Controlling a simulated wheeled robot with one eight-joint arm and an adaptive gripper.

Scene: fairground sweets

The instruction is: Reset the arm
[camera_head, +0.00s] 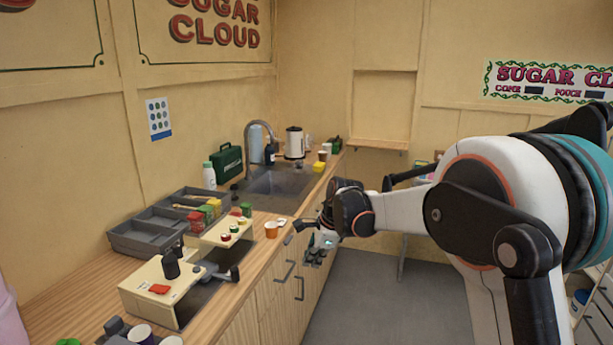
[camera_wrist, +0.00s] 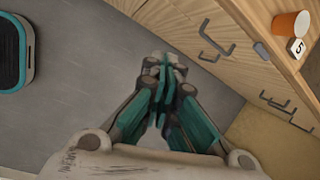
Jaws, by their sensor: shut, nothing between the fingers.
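My arm reaches from the right side of the head view towards the counter front. My gripper (camera_head: 316,255) hangs in front of the wooden cabinets, beyond the counter's edge and pointing down. In the wrist view my gripper (camera_wrist: 168,75) has its fingers together with nothing between them. The grey floor lies below it. The gripper appears clear of the cabinet handles (camera_wrist: 216,40).
The wooden counter (camera_head: 262,262) runs along the left wall. The floor (camera_head: 385,290) to the right of the cabinets looks free.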

